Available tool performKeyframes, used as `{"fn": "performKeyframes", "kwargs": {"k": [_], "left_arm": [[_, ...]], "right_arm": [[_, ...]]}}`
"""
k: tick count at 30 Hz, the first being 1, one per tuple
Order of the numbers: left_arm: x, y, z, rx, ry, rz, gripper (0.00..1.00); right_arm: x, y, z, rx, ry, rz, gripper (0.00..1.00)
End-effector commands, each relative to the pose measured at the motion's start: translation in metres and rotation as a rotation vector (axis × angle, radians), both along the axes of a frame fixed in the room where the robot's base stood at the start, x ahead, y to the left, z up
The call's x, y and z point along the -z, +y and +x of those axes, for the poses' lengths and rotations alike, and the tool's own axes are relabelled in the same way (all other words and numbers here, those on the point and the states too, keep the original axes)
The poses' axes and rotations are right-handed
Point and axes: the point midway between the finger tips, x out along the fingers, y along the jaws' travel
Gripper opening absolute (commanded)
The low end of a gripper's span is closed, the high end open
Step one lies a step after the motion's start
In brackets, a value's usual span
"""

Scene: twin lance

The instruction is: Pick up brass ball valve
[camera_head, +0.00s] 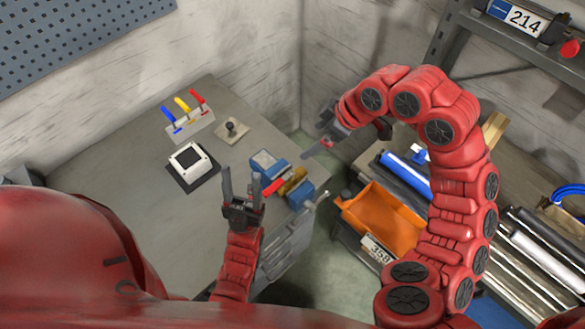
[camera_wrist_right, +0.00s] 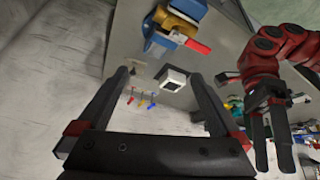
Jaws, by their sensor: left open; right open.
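A brass ball valve (camera_head: 292,181) with a red lever handle sits at the blue vise (camera_head: 299,194) on the bench's right edge. In the right wrist view the brass valve (camera_wrist_right: 180,24) shows near the top, with its red handle below it. My left gripper (camera_head: 242,174) is open and empty, just left of the vise in the head view. It also shows at the right of the right wrist view (camera_wrist_right: 273,160). My right gripper (camera_head: 316,134) is open, above and to the right of the valve. Its jaws (camera_wrist_right: 158,76) hold nothing.
On the bench stand a rack (camera_head: 190,126) with blue, yellow and red levers, a white box (camera_head: 190,163) and a small knob on a plate (camera_head: 232,130). An orange bin (camera_head: 382,217) and a shelf with tubes stand to the right. Walls rise behind.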

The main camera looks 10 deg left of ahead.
Motion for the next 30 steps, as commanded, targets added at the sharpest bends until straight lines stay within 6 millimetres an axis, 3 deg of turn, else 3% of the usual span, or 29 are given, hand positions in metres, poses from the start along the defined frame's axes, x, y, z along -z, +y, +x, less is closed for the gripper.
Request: {"fn": "performKeyframes", "kwargs": {"k": [5, 9, 11, 20, 30], "left_arm": [[0.003, 0.000, 0.000, 0.000, 0.000, 0.000, 0.55], [0.023, 0.000, 0.000, 0.000, 0.000, 0.000, 0.55], [0.016, 0.000, 0.000, 0.000, 0.001, 0.000, 0.55], [0.020, 0.000, 0.000, 0.000, 0.000, 0.000, 0.55], [0.004, 0.000, 0.000, 0.000, 0.000, 0.000, 0.55]], "right_arm": [[0.003, -0.013, -0.024, -0.077, 0.037, -0.105, 1.00], [0.031, -0.005, -0.026, -0.088, 0.044, -0.115, 1.00], [0.035, -0.001, -0.025, -0.086, 0.044, -0.114, 1.00], [0.090, 0.023, -0.022, -0.083, 0.045, -0.109, 1.00], [0.114, 0.035, -0.021, -0.082, 0.043, -0.111, 1.00]]}}
